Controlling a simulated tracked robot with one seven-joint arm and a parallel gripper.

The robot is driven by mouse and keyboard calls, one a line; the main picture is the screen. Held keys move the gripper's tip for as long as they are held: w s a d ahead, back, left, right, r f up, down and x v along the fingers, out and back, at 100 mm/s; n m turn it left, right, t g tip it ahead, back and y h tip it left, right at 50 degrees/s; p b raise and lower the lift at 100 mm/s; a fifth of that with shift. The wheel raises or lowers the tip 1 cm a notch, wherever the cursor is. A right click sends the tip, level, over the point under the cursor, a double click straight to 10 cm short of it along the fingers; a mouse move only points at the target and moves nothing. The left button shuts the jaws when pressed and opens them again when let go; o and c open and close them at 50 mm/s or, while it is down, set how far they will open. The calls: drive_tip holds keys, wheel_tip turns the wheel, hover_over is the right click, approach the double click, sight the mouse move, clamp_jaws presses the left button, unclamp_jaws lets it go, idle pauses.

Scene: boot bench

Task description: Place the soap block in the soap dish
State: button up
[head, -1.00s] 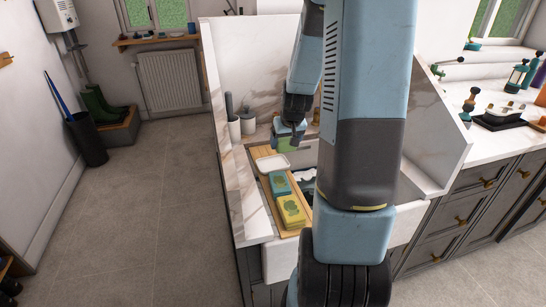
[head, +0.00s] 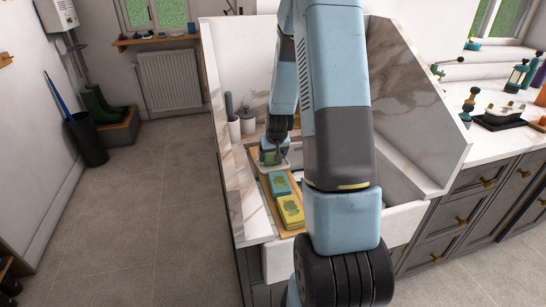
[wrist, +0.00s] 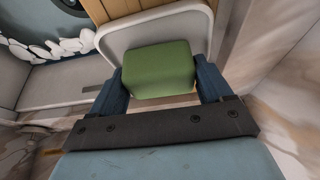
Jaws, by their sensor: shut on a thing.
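The soap block (wrist: 158,70) is a green, rounded block held between the two blue fingers of my gripper (wrist: 160,80) in the wrist view. The white soap dish (wrist: 201,22) lies just beyond and around the block, its shallow rim showing on the far side and the sides. I cannot tell whether the block touches the dish floor. In the head view my gripper (head: 270,153) is at the dish (head: 286,166), which it largely covers.
The dish sits on a wooden board (head: 262,181) across the sink. A teal pack (head: 280,184) and a yellow pack (head: 290,210) lie on the board nearer me. A grey canister (head: 247,122) and a white holder (head: 234,128) stand behind left. Marble walls flank the sink.

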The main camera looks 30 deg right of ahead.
drive_tip(key=shift+f, duration=0.4)
drive_tip(key=shift+f, duration=0.1)
drive_tip(key=o, duration=0.9)
drive_tip(key=shift+c, duration=0.2)
drive_tip(key=s+a+r, duration=0.3)
drive_tip(key=s+r, duration=0.2)
drive_tip(key=r, duration=0.4)
drive_tip(key=s+a+r+n, duration=0.1)
drive_tip(key=s+a+r, duration=0.35)
drive_tip(key=r, duration=0.45)
drive_tip(key=s+a+r, duration=0.3)
drive_tip(key=s+r, duration=0.2)
drive_tip(key=r, duration=0.4)
drive_tip(key=s+a+r, duration=0.2)
drive_tip(key=s+r, duration=0.1)
drive_tip(key=s, duration=0.4)
drive_tip(key=s+a+r+n+t+y, duration=0.1)
drive_tip(key=s+r, duration=0.3)
drive_tip(key=s, duration=0.4)
drive_tip(key=shift+s+a, duration=0.3)
drive_tip(key=shift+a, duration=0.45)
